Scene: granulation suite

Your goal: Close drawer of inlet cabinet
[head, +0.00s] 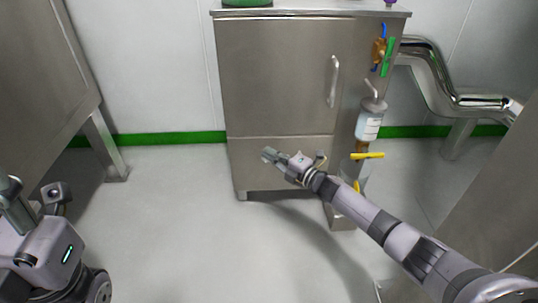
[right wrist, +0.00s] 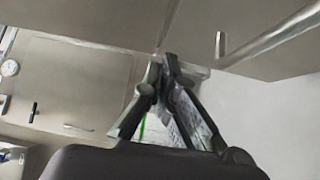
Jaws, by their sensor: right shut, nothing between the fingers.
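The steel inlet cabinet (head: 275,75) stands at the back centre in the head view, with a door above and a lower drawer front (head: 255,178) below. The drawer front looks about flush with the door; any small gap cannot be made out. My right gripper (head: 267,154) is shut and empty, its tips in front of the drawer front's upper middle. Whether they touch it cannot be told. The wrist and forearm hide the drawer's right part. The shut fingers also show in the right wrist view (right wrist: 168,60). My left gripper (head: 10,187) is partly cut off at the left edge.
A vertical door handle (head: 334,82) sits above. A bottle (head: 369,122), yellow-handled valve (head: 367,155) and coloured fittings are at the cabinet's right side. A bent steel pipe (head: 430,75) runs right. Steel units flank both sides. The floor (head: 170,210) left of centre is clear.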

